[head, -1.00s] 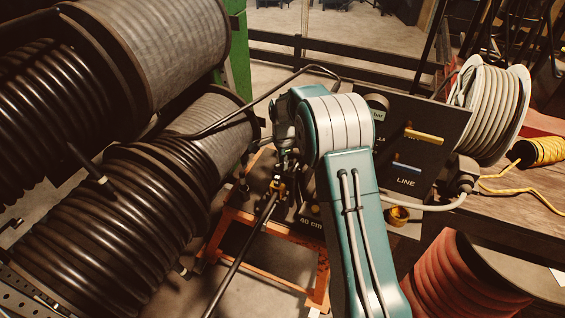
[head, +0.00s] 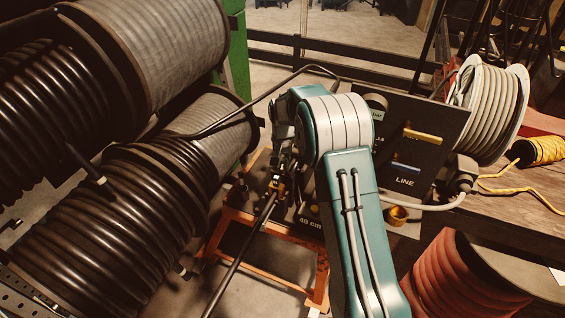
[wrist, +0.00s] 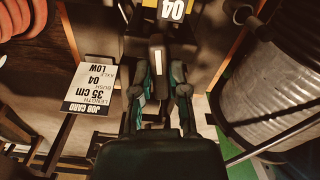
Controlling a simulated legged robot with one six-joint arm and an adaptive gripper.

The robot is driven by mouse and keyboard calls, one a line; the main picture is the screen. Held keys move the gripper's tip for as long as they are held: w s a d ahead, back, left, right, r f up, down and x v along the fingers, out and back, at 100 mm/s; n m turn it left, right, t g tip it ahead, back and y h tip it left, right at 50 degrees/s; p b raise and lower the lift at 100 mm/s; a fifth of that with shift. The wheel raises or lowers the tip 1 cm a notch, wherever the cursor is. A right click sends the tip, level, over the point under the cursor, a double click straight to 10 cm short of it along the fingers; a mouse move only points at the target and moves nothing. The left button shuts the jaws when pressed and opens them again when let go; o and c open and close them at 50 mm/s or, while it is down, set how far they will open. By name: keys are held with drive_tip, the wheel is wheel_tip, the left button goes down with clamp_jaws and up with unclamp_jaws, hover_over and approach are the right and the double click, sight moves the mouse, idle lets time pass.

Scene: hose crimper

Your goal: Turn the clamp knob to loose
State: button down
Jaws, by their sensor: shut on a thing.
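The clamp knob (wrist: 157,54) shows in the wrist view as a dark bar with a white stripe, pointing up the picture. My gripper (wrist: 158,72) has its two fingers closed on either side of it. In the head view my gripper (head: 279,168) points down at the bench unit, left of my teal arm. My arm and fingers hide the knob there. A small brass-coloured fitting (head: 276,187) sits just below the fingers, at the upper end of a black hose (head: 242,252).
Large black hose reels (head: 120,215) fill the left side. A dark panel marked LINE (head: 425,135) stands right of my arm, with a white hose spool (head: 490,105) beyond. A job card (wrist: 89,88) reads 35 cm, 04, LOW. An orange frame (head: 232,262) stands below.

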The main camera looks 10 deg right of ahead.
drive_tip(key=n, duration=0.4)
drive_tip(key=shift+w+r+n, duration=0.1)
drive_tip(key=shift+w+n, duration=0.1)
drive_tip(key=shift+n, duration=0.1)
drive_tip(key=n, duration=0.3)
drive_tip(key=shift+n, duration=0.4)
drive_tip(key=n, duration=0.3)
drive_tip(key=shift+n, duration=2)
drive_tip(key=c, duration=0.6)
unclamp_jaws()
drive_tip(key=shift+c, duration=0.2)
